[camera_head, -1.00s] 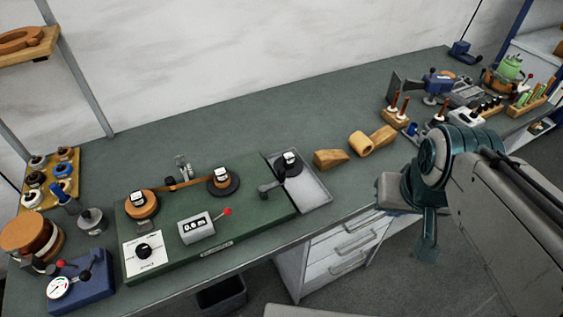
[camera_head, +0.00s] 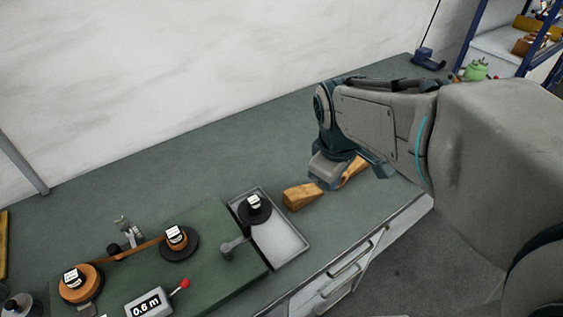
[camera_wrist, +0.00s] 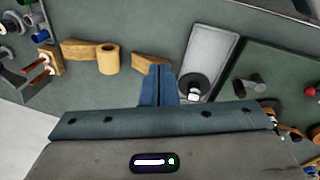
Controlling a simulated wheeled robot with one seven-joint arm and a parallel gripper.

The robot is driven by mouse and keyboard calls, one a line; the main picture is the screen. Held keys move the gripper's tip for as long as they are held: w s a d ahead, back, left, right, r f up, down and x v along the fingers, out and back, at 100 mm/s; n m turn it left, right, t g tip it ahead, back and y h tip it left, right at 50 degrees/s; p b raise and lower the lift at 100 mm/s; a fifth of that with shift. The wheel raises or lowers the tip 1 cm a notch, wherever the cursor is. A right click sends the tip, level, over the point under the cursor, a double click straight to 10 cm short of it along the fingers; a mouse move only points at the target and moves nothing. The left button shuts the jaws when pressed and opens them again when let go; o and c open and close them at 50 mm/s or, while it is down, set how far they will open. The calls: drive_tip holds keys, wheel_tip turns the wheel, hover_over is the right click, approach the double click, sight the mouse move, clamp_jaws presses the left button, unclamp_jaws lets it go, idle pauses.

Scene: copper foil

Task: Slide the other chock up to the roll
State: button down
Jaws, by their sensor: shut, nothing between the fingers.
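The tan roll (camera_wrist: 108,59) stands on the bench in the wrist view. One wooden wedge chock (camera_wrist: 80,50) is against or very near its left side. The other wooden chock (camera_wrist: 150,61) lies to the right, with a gap between it and the roll.
A grey tray (camera_head: 283,242) with a black spool (camera_head: 254,209) lies beside the loose chock, near the green machine base (camera_head: 205,250). In the wrist view a small rack (camera_wrist: 50,62) stands past the far chock. The bench behind is clear.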

drive_tip(key=w+a+f+n+g+b, duration=0.1)
drive_tip(key=w+a+f+n+b, duration=0.1)
drive_tip(key=w+a+f+n, duration=0.35)
drive_tip(key=n+g+y+b, duration=0.1)
drive_tip(key=n+b, duration=0.1)
drive_tip(key=n, duration=0.8)
approach(295, 192)
drive_tip(key=s+a+f, duration=0.2)
drive_tip(key=a, duration=0.2)
drive_tip(key=f, duration=0.9)
drive_tip(key=shift+s+d, duration=0.15)
drive_tip(key=shift+d, duration=0.05)
drive_tip(key=shift+d+r, duration=0.15)
drive_tip(key=shift+d, duration=0.2)
drive_tip(key=w+d+p, duration=0.2)
drive_tip(key=d, duration=0.1)
drive_tip(key=shift+w, duration=0.25)
drive_tip(key=shift+a, duration=0.1)
